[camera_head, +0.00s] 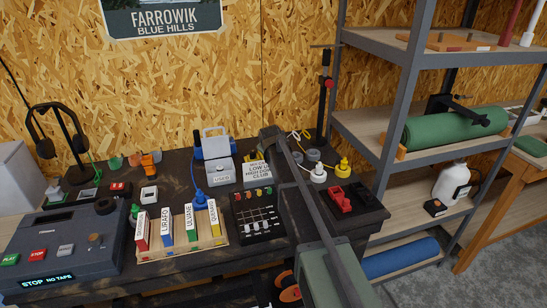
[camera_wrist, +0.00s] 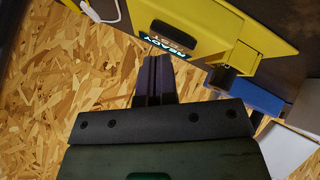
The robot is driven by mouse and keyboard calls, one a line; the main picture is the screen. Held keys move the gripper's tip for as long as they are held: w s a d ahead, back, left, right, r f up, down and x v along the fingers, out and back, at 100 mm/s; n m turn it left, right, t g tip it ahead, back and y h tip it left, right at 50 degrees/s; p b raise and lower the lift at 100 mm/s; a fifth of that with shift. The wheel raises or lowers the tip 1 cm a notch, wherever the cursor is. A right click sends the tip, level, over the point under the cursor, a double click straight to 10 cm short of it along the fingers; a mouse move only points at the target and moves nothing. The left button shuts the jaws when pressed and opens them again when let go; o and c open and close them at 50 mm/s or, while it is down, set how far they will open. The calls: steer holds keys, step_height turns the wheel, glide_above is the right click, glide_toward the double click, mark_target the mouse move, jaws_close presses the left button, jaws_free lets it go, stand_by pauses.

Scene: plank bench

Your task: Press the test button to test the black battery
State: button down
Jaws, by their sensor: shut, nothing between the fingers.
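In the wrist view a yellow device (camera_wrist: 215,28) fills the upper right, with a dark block (camera_wrist: 174,36) set in its face. A small lit display (camera_wrist: 170,46) on it reads READY, with a blurred second line. I cannot tell for sure which part is the test button or whether the dark block is the black battery. My gripper (camera_wrist: 153,60) is shut and empty, its fingertips close to the device's lower edge beside the display. I cannot tell whether they touch. In the head view I cannot make out the device or the fingertips; my arm crosses the bench there.
In the head view the bench holds a grey tape deck (camera_head: 65,240), a wooden rack of labelled boxes (camera_head: 180,248), a black mixer (camera_head: 257,215) and red blocks (camera_head: 340,200). A metal shelf (camera_head: 400,120) stands right. In the wrist view a blue object (camera_wrist: 258,97) lies close by.

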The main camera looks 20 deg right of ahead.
steer(key=shift+f+b, duration=0.4)
steer(key=shift+b, duration=0.05)
stand_by(0.6)
steer(key=shift+r+p, duration=0.85)
steer(key=shift+p, duration=0.05)
step_height(320, 180, up, 5)
steer(key=p, duration=0.5)
steer(key=shift+r, duration=0.15)
steer(key=shift+d, duration=0.1)
